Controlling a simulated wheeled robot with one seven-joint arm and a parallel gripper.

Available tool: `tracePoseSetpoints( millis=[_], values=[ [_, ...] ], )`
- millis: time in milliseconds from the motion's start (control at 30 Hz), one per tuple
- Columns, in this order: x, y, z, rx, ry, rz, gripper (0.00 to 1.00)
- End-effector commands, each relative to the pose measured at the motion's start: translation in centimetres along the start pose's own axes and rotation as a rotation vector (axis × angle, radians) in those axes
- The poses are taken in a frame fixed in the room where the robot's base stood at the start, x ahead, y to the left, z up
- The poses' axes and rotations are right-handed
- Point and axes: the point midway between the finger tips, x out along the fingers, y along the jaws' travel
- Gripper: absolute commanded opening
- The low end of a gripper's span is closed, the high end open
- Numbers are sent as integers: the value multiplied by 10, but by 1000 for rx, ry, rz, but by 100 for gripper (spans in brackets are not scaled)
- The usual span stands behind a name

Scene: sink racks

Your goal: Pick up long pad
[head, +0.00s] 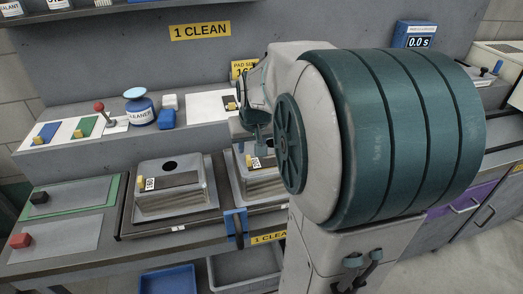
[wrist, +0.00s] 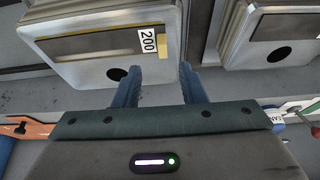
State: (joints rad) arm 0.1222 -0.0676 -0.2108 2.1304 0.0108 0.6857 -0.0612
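A dark bar with a yellow edge and a white "200" label lies across the right metal basin; in the wrist view this dark bar (wrist: 90,43) has a yellow block at one end. I cannot tell for sure whether it is the long pad. A similar dark bar (head: 168,180) with a white label and a yellow block lies in the left basin. My gripper (wrist: 159,75) is open and empty, its two blue fingers apart at the rim of the right basin. In the head view, my gripper (head: 258,138) is above that basin, partly hidden by my arm.
A blue bin (head: 167,281) sits below the counter. My arm hides the middle right.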

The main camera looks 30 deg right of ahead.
Motion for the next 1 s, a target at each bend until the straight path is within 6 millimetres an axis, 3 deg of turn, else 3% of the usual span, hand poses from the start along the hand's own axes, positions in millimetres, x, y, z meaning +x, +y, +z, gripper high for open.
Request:
tracePoseSetpoints(
  millis=[233, 533, 867, 1000],
  values=[
    [18, -1, 1, -2, -3, 0, 37],
    [56, -4, 3, -2, -3, 0, 37],
    [62, -3, 2, 0, 1, 0, 37],
    [62, -3, 2, -1, 1, 0, 0]
  ],
)
